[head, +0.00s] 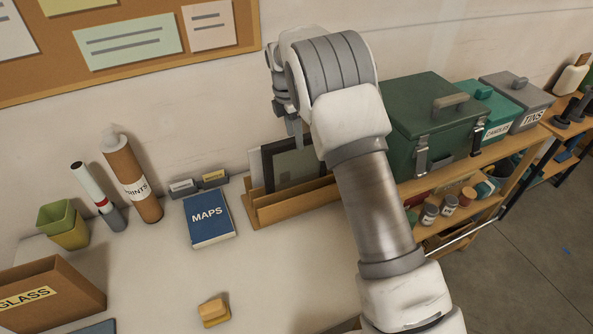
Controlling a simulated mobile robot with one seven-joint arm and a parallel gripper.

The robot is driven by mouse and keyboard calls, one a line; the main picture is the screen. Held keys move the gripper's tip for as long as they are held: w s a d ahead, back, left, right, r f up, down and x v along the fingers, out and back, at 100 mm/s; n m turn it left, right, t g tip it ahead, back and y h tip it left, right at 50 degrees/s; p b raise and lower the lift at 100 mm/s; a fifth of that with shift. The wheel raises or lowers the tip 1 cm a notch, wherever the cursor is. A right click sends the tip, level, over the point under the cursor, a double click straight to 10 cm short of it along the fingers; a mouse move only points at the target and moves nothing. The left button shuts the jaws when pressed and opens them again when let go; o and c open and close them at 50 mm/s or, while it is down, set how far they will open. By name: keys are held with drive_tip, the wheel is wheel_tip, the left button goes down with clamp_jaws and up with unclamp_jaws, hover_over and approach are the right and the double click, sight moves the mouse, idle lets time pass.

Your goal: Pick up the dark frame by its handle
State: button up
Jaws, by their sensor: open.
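The dark frame (269,161) stands upright in a wooden rack (290,205) against the wall. It has a black border and a grey-green panel is seen at its front. Paler sheets or frames show behind it at the left. Its right part is hidden behind my arm, and I cannot make out its handle. My gripper (294,141) points down at the frame's top edge, partly covered by my wrist. It is open; I cannot tell whether the fingers touch the frame or straddle anything.
A green toolbox (432,122) stands close on the right. A yellow sponge-like block (214,312) lies on the front of the white table.

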sight(298, 154)
drive_tip(key=shift+w+d+f, duration=0.1)
drive_tip(key=shift+d+f, duration=0.05)
drive_tip(key=shift+f, duration=1.15)
drive_tip(key=shift+w+d+f, duration=0.1)
drive_tip(key=shift+d+f, duration=0.05)
drive_tip(key=shift+f, duration=1.2)
drive_tip(key=shift+d+f, duration=0.15)
drive_tip(key=shift+f, duration=1.15)
clamp_jaws()
drive_tip(key=shift+r, duration=0.1)
